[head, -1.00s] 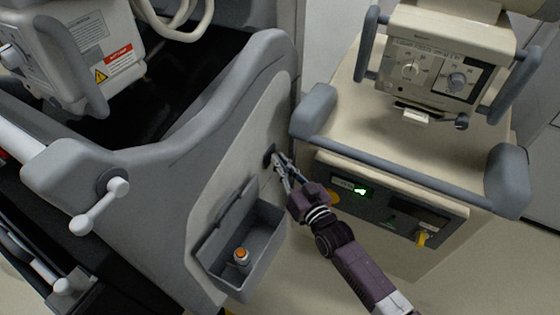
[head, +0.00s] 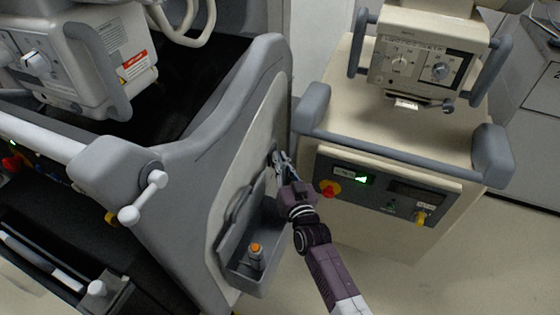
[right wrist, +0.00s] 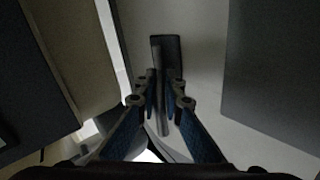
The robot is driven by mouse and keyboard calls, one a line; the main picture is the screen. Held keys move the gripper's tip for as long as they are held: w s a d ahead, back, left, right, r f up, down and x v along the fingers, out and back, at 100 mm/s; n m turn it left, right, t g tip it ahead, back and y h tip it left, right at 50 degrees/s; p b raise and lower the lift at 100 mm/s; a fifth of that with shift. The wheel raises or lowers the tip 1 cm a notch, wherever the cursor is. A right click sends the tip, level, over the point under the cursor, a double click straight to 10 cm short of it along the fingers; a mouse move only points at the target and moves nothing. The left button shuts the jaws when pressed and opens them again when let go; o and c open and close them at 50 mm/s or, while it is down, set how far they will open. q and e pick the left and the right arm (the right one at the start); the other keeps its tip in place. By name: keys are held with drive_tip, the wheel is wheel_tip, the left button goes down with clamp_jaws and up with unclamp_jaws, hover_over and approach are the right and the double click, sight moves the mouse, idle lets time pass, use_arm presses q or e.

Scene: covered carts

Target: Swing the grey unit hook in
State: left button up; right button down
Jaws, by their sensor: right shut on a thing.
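The grey unit (head: 225,120) stands left of centre in the head view, with its pale side panel facing right. Its hook (head: 273,156) is on that panel above a grey bin and is mostly covered by my right gripper (head: 281,162). In the right wrist view the hook (right wrist: 157,58) is a slim grey bar in front of a dark mount plate (right wrist: 174,52). The bar runs down between the fingers of my right gripper (right wrist: 162,90), which is shut on it. My left gripper is not in view.
The open grey bin (head: 236,264) on the panel holds an orange-capped bottle (head: 256,252), just below my right gripper. A beige cart (head: 405,150) with a grey push bar (head: 395,160) stands close on the right. Open floor (head: 450,270) lies at the lower right.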

drive_tip(key=c, duration=2)
unclamp_jaws()
drive_tip(key=shift+a, duration=0.1)
drive_tip(key=shift+v, duration=4.1)
